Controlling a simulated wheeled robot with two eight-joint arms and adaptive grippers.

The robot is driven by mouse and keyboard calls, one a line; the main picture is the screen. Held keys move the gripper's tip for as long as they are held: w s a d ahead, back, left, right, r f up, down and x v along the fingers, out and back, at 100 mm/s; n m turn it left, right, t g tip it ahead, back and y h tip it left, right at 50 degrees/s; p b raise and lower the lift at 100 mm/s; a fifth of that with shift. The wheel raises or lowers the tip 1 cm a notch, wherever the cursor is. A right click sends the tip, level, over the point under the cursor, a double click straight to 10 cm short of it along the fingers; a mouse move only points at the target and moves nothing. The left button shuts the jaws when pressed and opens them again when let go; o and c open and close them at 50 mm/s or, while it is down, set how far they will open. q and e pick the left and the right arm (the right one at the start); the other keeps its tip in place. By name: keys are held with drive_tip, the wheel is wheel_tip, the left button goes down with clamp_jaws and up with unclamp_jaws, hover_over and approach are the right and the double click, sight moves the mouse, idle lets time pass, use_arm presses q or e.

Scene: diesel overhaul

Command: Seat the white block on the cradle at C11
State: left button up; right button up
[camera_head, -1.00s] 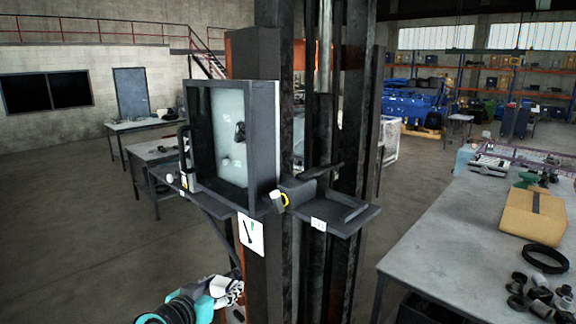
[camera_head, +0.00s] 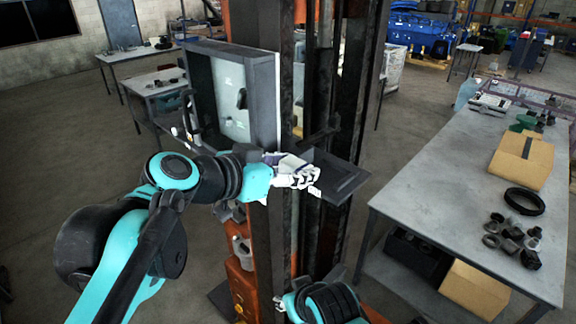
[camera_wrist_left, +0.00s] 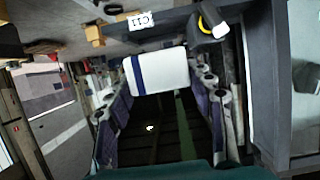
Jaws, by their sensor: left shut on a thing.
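The white block (camera_wrist_left: 157,72), with a dark blue stripe, sits between the fingers of my left gripper (camera_wrist_left: 165,84) in the left wrist view. My left gripper is shut on it. In the head view this gripper (camera_head: 298,174) is in front of the dark shelf tray (camera_head: 345,178) on the column, and the block cannot be made out clearly. The C11 label (camera_wrist_left: 140,20) shows on a shelf edge beyond the block in the wrist view; the block appears apart from it. My right gripper (camera_head: 279,304) is low at the bottom of the head view, its fingers unclear.
A framed glass-front cabinet (camera_head: 232,95) stands just left of the tray. A yellow-and-black item (camera_wrist_left: 209,25) is close by the label. Dark column beams (camera_head: 343,80) rise behind. A workbench (camera_head: 430,195) with a cardboard box (camera_head: 521,160) and loose parts stands right.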

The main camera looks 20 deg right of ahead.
use_arm(q)
drive_tip(key=b, duration=0.2)
hover_over(324, 177)
drive_tip(key=shift+w+d+f, duration=0.1)
drive_tip(key=shift+f, duration=1.35)
drive_tip(key=shift+f+b, duration=0.5)
drive_tip(key=shift+f, duration=0.35)
drive_tip(key=o, duration=1.2)
drive_tip(key=shift+c, duration=0.2)
